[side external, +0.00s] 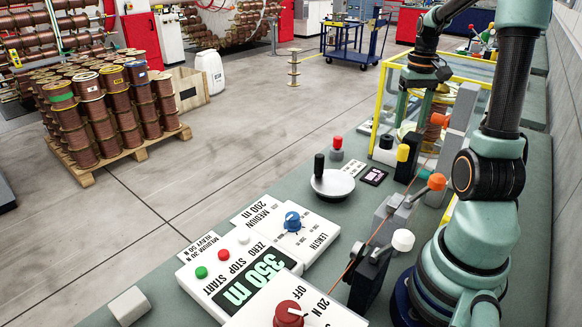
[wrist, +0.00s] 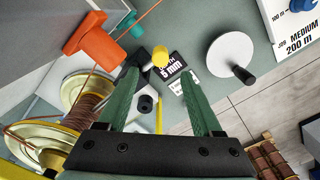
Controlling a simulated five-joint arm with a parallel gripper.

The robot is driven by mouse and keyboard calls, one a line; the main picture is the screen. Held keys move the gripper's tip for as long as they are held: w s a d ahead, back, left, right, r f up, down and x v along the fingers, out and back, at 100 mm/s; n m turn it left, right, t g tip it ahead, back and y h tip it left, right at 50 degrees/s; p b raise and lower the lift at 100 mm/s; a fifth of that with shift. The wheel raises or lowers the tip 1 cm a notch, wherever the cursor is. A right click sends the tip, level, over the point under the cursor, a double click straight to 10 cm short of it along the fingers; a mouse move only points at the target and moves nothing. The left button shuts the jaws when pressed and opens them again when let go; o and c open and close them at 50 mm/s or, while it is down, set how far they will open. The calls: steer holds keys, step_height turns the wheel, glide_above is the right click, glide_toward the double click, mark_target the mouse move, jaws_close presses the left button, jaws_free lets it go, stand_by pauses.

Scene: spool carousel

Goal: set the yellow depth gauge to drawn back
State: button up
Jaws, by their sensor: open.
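The yellow depth gauge shows as a yellow knob (side external: 403,153) on a dark body at the middle of the bench. In the wrist view the yellow knob (wrist: 160,56) lies just beyond my fingertips, beside a dark display (wrist: 176,65) reading 5 mm. My gripper (wrist: 158,80) is open and empty, with the knob beyond the gap between its green fingers. In the side view my gripper (side external: 413,115) hangs above and behind the knob, apart from it. The gauge's lower part is partly hidden in both views.
An orange handle (side external: 437,181) stands close by on the near side. A white disc with a black crank (side external: 332,184) is to the left. A yellow frame (side external: 458,66) surrounds a spool. A control panel (side external: 240,280) lies in front.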

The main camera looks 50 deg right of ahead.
mark_target(405, 146)
step_height(405, 146, down, 9)
steer(key=shift+r, duration=0.1)
stand_by(0.3)
jaws_close()
stand_by(1.3)
